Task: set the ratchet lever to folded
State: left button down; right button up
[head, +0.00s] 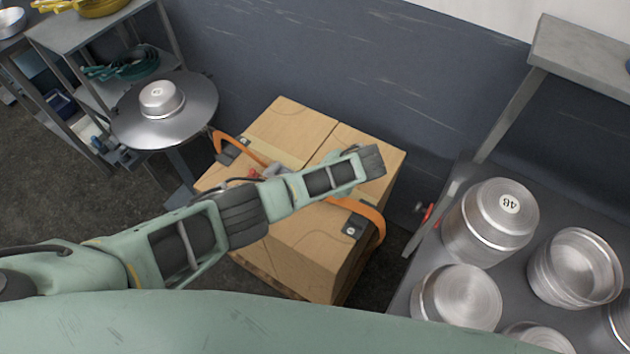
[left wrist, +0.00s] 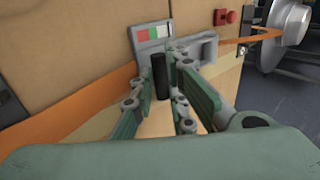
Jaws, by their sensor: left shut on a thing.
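The ratchet (left wrist: 208,50) is a grey metal body on an orange strap (left wrist: 60,95), against a cardboard face in the left wrist view. Its lever (left wrist: 161,75) has a black grip that stands out toward my wrist camera. A plate with green, white and red marks (left wrist: 154,32) is just above it. My left gripper (left wrist: 160,82) is shut on the black grip, one finger on each side. The lever's angle is hard to tell. In the head view my left arm crosses over the strapped cartons, and the gripper itself cannot be made out. My right gripper is not in view.
Strapped cartons (head: 300,240) stand on a pallet by a dark wall. A metal bench (head: 400,305) with several pots is at the right. Open floor (head: 60,190) lies left.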

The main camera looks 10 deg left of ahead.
pick_arm(q)
jog(key=shift+s+d+f, duration=0.5)
jog(key=shift+f, duration=0.1)
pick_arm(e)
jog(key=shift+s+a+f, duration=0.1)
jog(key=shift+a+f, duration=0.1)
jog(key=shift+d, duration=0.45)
pick_arm(q)
jog(key=c, duration=2.1)
grip_release()
jog(key=o, duration=0.4)
jog(key=shift+w+f, duration=0.15)
jog(key=shift+w, duration=0.1)
jog(key=shift+c, duration=0.2)
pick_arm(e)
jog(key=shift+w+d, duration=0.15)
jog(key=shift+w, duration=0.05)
